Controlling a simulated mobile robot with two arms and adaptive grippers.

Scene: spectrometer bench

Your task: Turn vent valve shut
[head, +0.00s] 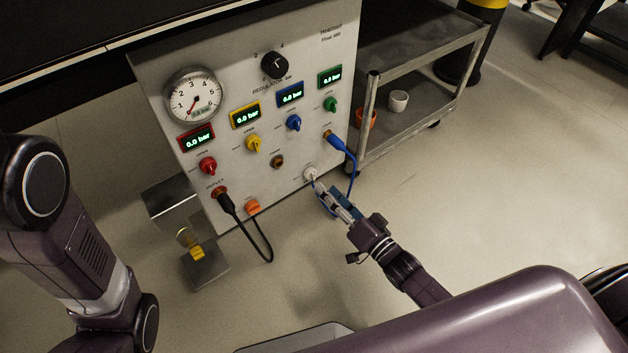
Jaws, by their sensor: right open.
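The grey-white panel (292,128) faces me with rows of coloured valve knobs. A white knob (310,174) at its lower right looks like the vent valve; its label is too small to read. My right gripper (320,189) is open, with its fingertips right at the white knob, partly covering its lower side. I cannot tell whether a finger touches it. The knob's handle angle is hard to make out. My left arm shows at the left, but its gripper is out of view.
A blue hose (349,160) hangs from the panel just right of the white knob, passing behind my right gripper. A black cable (240,220) loops at lower left. A grey cart (420,105) stands at the right.

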